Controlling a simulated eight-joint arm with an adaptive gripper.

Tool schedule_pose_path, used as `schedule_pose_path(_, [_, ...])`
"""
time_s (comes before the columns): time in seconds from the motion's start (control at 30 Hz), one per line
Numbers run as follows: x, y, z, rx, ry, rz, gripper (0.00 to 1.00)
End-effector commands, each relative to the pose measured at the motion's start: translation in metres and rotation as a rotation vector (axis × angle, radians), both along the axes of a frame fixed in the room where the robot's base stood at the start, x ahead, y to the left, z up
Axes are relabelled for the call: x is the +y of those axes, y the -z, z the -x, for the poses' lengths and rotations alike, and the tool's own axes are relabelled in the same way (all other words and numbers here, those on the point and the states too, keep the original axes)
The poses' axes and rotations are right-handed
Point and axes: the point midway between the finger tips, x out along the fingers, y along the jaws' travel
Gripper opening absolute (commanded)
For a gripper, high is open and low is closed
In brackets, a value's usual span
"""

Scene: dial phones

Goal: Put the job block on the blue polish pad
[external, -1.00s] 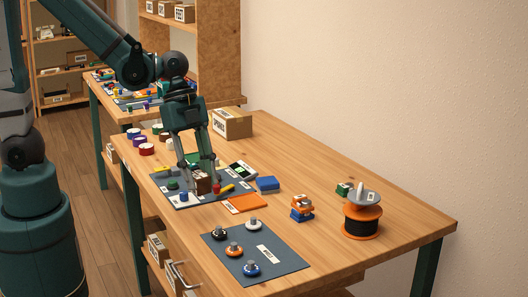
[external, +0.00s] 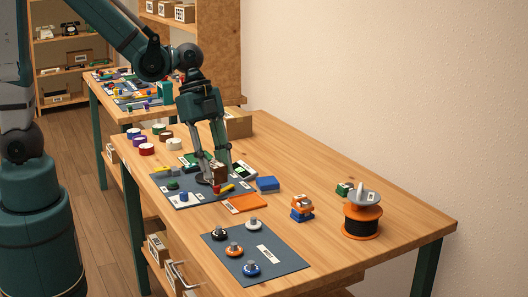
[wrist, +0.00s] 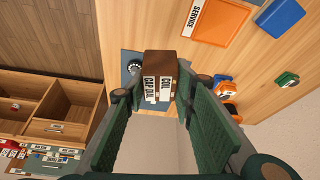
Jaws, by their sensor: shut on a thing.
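The job block (external: 219,171) is a small brown block with white labels. In the wrist view the job block (wrist: 160,60) shows its lettered labels between the two fingers. My gripper (external: 216,176) is shut on it and appears to hold it above the grey-blue mat. A plain blue pad (external: 267,183) lies on the table to the right of my gripper, beyond the orange pad. That blue pad (wrist: 280,16) is at the top right of the wrist view, with nothing on it.
The orange SERVICE pad (external: 247,202) lies between the mat (external: 190,203) and a stack of orange and blue pieces (external: 302,214). An orange spool (external: 362,220) stands at right. A second mat with dials (external: 270,254) is in front. The table's right end is clear.

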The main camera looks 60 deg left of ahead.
Motion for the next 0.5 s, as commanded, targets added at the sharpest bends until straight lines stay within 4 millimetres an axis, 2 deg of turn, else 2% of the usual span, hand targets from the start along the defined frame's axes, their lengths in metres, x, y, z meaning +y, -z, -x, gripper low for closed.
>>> schedule_pose_path(0.1, [0.007, -0.009, -0.025, 0.0, -0.023, 0.0, 0.14])
schedule_pose_path(0.5, [0.035, -0.022, -0.106, 0.0, -0.095, 0.0, 0.14])
